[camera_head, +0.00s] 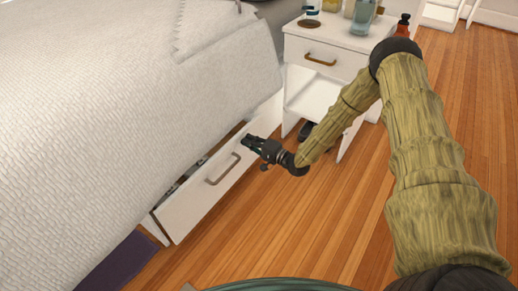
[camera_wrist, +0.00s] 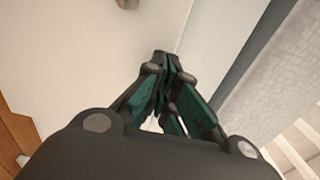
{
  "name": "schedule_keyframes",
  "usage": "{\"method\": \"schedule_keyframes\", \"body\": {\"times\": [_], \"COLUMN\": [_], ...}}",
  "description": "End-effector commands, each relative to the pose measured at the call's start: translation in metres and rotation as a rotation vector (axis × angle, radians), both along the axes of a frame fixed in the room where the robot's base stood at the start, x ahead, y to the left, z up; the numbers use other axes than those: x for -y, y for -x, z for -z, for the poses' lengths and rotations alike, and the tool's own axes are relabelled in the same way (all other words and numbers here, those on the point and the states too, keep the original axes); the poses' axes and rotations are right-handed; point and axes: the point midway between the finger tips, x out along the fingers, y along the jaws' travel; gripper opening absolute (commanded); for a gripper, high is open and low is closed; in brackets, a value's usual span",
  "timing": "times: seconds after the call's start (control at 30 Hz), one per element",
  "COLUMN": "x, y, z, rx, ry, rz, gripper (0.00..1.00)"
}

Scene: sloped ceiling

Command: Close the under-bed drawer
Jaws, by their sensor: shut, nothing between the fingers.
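The white under-bed drawer (camera_head: 197,204) stands partly open at the side of the bed, with a dark gap showing behind its front panel. Its bronze handle (camera_head: 222,171) is near the middle of the front. My gripper (camera_head: 249,143) is shut and empty at the right end of the drawer front, to the right of the handle. In the wrist view the shut fingers (camera_wrist: 165,66) lie over a white panel (camera_wrist: 95,60), with a dark gap to its right. I cannot tell whether the fingertips touch the panel.
The bed with its white textured cover (camera_head: 110,110) overhangs the drawer. A white nightstand (camera_head: 326,46) with bottles on top stands just beyond my gripper. The wooden floor (camera_head: 290,225) in front of the drawer is clear. A dark purple mat (camera_head: 117,264) lies near the drawer's left end.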

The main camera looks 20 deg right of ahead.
Motion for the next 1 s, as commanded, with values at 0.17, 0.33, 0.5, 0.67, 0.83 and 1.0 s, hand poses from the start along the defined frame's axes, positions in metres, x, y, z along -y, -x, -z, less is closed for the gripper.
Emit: {"method": "schedule_keyframes", "body": {"times": [0.17, 0.33, 0.5, 0.67, 0.83, 1.0], "x": [-0.006, -0.007, -0.007, -0.010, -0.023, -0.034], "y": [-0.009, -0.011, -0.010, -0.015, -0.033, -0.051], "z": [0.000, -0.001, -0.001, -0.001, 0.000, 0.000], "rx": [0.001, -0.001, 0.000, 0.000, 0.001, 0.000], "ry": [-0.001, -0.001, 0.000, 0.000, 0.001, 0.000], "rz": [0.000, 0.000, 0.000, -0.001, -0.001, -0.001], "gripper": [0.00, 0.00, 0.00, 0.00, 0.00, 0.00]}}
